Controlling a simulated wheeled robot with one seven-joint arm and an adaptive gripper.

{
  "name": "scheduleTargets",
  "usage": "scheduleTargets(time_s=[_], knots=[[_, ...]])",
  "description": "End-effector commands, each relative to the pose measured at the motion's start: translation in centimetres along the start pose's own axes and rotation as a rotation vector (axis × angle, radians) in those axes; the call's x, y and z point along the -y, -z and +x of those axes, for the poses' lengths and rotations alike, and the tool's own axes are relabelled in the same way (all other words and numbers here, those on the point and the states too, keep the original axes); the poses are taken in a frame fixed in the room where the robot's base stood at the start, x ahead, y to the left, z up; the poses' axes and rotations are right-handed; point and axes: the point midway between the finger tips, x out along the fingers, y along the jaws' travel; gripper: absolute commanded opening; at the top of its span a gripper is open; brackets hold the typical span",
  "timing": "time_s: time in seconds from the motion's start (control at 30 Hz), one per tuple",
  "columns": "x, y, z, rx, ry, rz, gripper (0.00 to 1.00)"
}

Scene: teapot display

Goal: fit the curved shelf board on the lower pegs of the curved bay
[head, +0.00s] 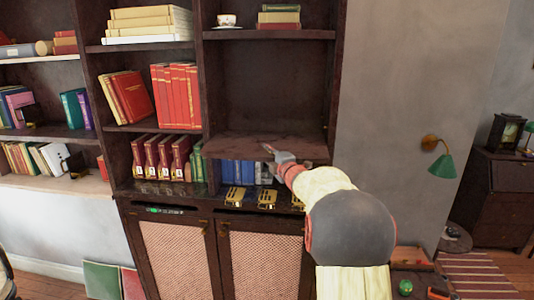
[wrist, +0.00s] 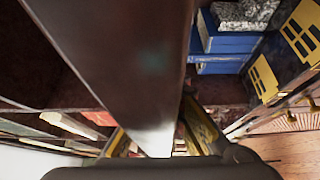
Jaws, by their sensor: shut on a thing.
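My gripper (head: 277,158) is shut on the front edge of the dark brown shelf board (head: 235,146). The board spans the curved bay (head: 270,85) at the right of the bookcase, roughly level, above the bay's floor. In the wrist view the board (wrist: 125,55) runs from the top left down between the fingers of my gripper (wrist: 165,138), hiding much of the scene. The lower pegs cannot be made out, and I cannot tell whether the board touches them.
Blue books (head: 236,172) and a grey speckled item (head: 265,172) stand below the board. Red-brown binders (head: 160,158) and a green book (head: 197,160) are at left. A cup (head: 227,20) stands on the shelf above.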

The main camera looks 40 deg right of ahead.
Motion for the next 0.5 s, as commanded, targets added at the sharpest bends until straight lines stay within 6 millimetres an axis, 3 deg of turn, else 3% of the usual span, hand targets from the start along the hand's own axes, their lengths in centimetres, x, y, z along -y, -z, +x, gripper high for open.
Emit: scheduleTargets(time_s=[0.5], knots=[[-0.52,-0.52,0.88,-0.001,-0.008,-0.003,0.0]])
